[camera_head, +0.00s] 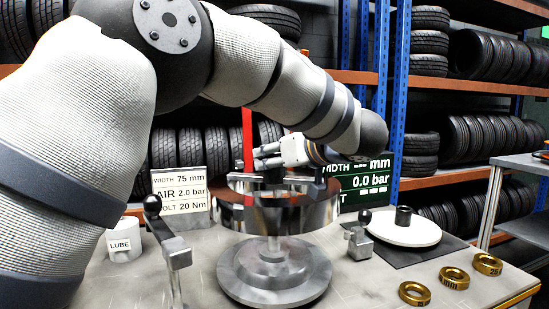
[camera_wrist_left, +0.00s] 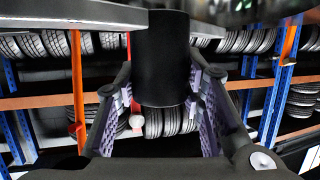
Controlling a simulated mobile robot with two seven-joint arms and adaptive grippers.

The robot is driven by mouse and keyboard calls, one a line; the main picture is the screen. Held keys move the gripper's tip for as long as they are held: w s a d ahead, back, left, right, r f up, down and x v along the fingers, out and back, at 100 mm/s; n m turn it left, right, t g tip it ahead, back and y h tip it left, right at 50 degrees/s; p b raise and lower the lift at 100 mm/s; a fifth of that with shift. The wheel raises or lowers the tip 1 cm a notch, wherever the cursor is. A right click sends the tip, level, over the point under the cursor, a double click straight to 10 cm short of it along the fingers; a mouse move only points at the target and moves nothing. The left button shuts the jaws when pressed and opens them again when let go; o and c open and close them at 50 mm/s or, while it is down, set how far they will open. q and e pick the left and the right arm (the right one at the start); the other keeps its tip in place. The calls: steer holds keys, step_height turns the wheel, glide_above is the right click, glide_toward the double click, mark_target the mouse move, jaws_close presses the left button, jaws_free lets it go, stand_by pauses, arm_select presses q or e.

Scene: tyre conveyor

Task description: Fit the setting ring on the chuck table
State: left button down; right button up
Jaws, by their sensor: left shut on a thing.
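Three brass rings lie at the front right of the bench: a near one (camera_head: 414,293), a middle one (camera_head: 454,277) and a far one (camera_head: 488,264). They carry dark markings, mostly too small to read. The round grey chuck table (camera_head: 274,277) stands at the middle front, with a post rising from it. A shiny metal rim (camera_head: 290,215) is above it, around the post's top; whether it rests there cannot be told. My left gripper (camera_head: 272,176) is over the rim, its fingertips partly hidden. In the left wrist view its fingers are shut on a black cylinder (camera_wrist_left: 162,60). My right gripper is out of view.
A white disc (camera_head: 400,232) with a black knob lies on a dark mat at right. Black-knobbed levers stand left (camera_head: 171,245) and right (camera_head: 359,240) of the chuck table. A lube pot (camera_head: 124,244), a white sign (camera_head: 181,197) and a green display (camera_head: 370,183) stand behind.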

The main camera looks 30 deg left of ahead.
arm_select(q)
steer(key=shift+f, duration=7.05)
steer(key=c, duration=1)
jaws_free()
steer(key=shift+f, duration=0.1)
